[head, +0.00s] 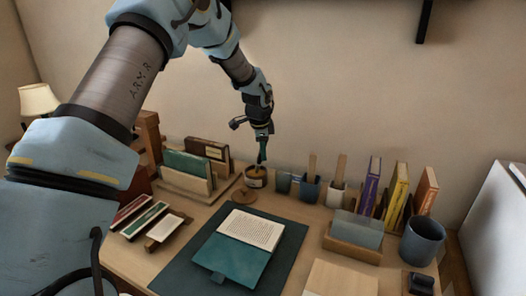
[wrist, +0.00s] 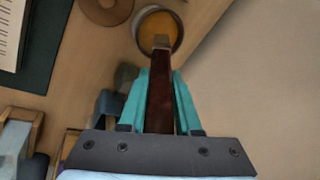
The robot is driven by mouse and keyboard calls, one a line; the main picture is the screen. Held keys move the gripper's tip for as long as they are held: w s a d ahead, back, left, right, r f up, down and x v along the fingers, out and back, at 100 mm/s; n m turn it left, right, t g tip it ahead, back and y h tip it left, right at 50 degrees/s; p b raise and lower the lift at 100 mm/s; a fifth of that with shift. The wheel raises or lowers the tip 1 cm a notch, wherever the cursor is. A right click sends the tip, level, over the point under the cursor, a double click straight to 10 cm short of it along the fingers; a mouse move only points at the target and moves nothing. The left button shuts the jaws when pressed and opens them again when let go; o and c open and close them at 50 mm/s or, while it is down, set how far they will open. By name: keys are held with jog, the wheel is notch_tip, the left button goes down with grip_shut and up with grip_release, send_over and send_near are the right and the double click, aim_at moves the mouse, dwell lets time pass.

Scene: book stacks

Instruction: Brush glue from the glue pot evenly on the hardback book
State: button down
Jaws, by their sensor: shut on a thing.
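My gripper (head: 262,158) points down over the glue pot (head: 256,182), at the back middle of the desk. In the wrist view its teal fingers (wrist: 161,105) are shut on the dark brown handle of a brush (wrist: 161,95). The brush's tip end lines up with the mouth of the glue pot (wrist: 178,41), which holds amber glue. I cannot tell whether the bristles touch the glue. The hardback book (head: 232,259) lies open on a dark green mat (head: 187,272), teal cover towards the front and printed page behind. A page corner shows in the wrist view (wrist: 12,35).
A round wooden disc (head: 243,196) lies in front of the pot. Small cups (head: 309,190) with upright sticks stand to its right, a rack of books (head: 186,167) to its left. Upright books (head: 396,195), a blue-grey cup (head: 422,242) and a wooden tray (head: 350,248) fill the right side.

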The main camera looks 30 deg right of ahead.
jog(key=shift+f, duration=0.55)
dwell(1.4)
jog(key=shift+r+p, duration=2.25)
jog(key=shift+r, duration=1.35)
jog(key=shift+f, duration=0.1)
